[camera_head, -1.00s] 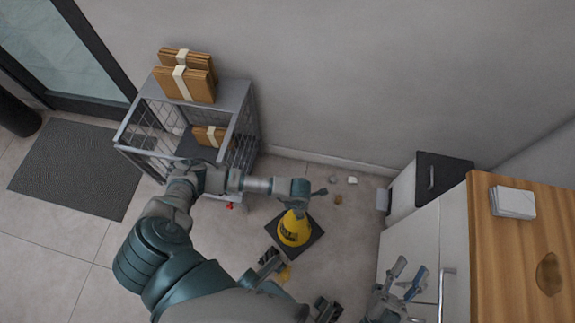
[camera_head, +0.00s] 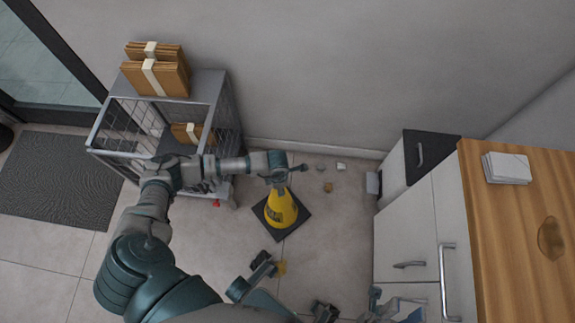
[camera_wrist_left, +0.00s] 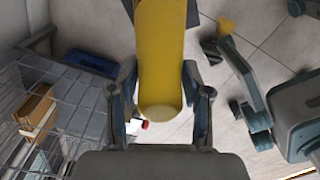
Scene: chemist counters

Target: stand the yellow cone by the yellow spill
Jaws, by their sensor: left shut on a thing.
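The yellow cone (camera_head: 282,213) stands upright on its square black base in the head view. I cannot tell whether the base touches the floor. My left gripper (camera_head: 279,172) is shut around the cone's upper part. In the left wrist view the cone (camera_wrist_left: 160,60) lies between the two fingers of that gripper (camera_wrist_left: 160,105). The yellow spill (camera_head: 281,267) is a small patch on the floor, just below the cone in the head view and apart from it, partly hidden by parts of me. My right gripper (camera_head: 395,304) is empty, fingers apart, cut by the bottom edge.
A wire cage cart (camera_head: 219,125) with brown bundles (camera_head: 157,77) stands left of the cone. White cabinets (camera_head: 405,235) with a wooden top (camera_head: 510,240) stand right. Small debris (camera_head: 327,187) lies near the wall. A dark mat (camera_head: 60,180) lies far left.

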